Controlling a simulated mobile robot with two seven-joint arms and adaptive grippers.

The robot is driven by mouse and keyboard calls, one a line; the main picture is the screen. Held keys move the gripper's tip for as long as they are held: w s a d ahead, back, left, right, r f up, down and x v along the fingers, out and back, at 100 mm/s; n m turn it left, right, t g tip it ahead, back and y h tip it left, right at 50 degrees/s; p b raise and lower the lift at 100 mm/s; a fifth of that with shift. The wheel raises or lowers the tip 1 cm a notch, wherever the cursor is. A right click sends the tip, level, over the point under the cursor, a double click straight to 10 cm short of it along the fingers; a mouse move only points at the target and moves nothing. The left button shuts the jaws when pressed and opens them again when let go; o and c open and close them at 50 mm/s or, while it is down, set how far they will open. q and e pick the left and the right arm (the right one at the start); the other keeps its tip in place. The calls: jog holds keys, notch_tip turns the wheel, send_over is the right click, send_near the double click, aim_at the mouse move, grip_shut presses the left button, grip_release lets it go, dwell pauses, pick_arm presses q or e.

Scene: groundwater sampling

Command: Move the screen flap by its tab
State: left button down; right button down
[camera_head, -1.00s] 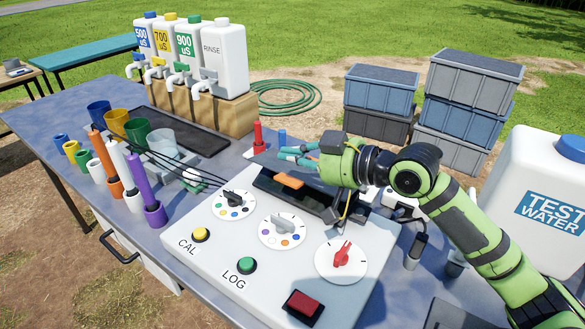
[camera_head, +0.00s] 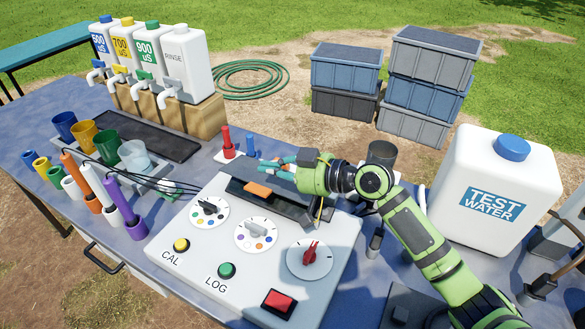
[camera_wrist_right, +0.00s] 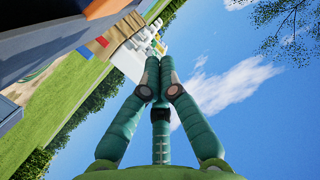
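The screen flap (camera_head: 288,205) is a dark strip at the back of the white console (camera_head: 185,222). Its orange tab (camera_head: 258,188) sticks out at its left part. My right gripper (camera_head: 264,163), with teal fingers, is just behind and above the tab in the head view, apart from it as far as I can see. In the right wrist view its fingers (camera_wrist_right: 159,66) converge and meet at the tips, with nothing visible between them. My gripper and wrist hide part of the flap's back edge. My left gripper is not in view.
The console carries dials, a red switch (camera_head: 311,252) and buttons. Red and blue probes (camera_head: 228,143) stand behind it. Coloured cups and tubes are on the left. The test water tank (camera_head: 500,180) stands at the right.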

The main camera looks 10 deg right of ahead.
aim_at(262, 195)
jog(key=f, duration=0.1)
jog(key=a+f+b, duration=0.1)
jog(key=f, duration=0.1)
jog(key=shift+w+a+f+b, duration=0.15)
jog(key=shift+a+f+b, duration=0.15)
jog(key=shift+a+b, duration=0.1)
jog(key=shift+f, duration=0.35)
jog(key=f+b, duration=0.1)
jog(key=f+n+b, duration=0.1)
jog(key=b, duration=0.1)
jog(key=s+f+n+b, duration=0.1)
jog(key=shift+s+a+f+t+h, duration=0.1)
jog(key=shift+a+f+t+h, duration=0.1)
jog(key=shift+a+t+h, duration=0.15)
jog(key=shift+s+f+b, duration=0.1)
jog(key=shift+f+b, duration=0.5)
jog(key=shift+b, duration=0.2)
jog(key=shift+r, duration=0.1)
